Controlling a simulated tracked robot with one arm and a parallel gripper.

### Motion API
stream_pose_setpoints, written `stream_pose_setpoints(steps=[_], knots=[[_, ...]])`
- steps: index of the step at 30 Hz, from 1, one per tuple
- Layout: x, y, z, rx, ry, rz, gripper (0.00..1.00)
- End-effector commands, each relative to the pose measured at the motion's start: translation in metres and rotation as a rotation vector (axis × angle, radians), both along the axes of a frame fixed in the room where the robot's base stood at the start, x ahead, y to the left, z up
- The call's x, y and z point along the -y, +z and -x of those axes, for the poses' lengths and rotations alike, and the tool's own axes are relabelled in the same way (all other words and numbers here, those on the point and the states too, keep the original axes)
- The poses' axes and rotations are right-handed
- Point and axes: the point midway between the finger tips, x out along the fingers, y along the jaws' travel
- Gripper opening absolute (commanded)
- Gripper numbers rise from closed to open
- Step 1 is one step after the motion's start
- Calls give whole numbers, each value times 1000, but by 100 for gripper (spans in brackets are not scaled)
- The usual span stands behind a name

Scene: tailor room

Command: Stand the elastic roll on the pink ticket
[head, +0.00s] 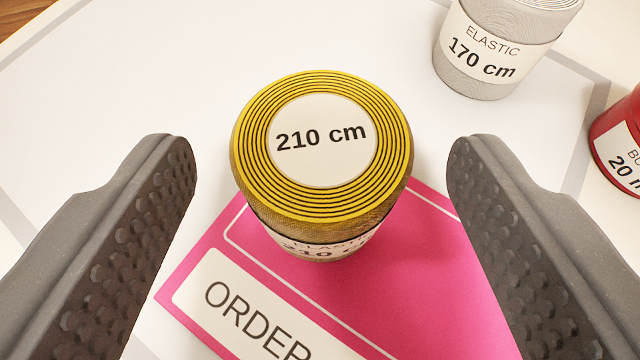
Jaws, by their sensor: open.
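A yellow elastic roll (322,210) marked "210 cm" stands upright in the middle of the head view. Its base is over the upper corner of the pink ticket (420,270); its far side reaches beyond the ticket's edge, and the exact base contact is partly hidden by the roll itself. The ticket has a white panel reading "ORDER". My gripper (322,165) is open, with one dark finger on each side of the roll and a clear gap to both.
A grey elastic roll (490,85) marked "170 cm" stands at the upper right. A red item (628,110) with a white label is cut off at the right edge. The white surface (130,70) at the upper left is clear.

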Motion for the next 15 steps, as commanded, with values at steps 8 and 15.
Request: stream_pose_setpoints(steps=[8, 15], knots=[[0, 22, 35, 3, -1, 1, 67], [0, 36, 61, 2, -1, 0, 67]])
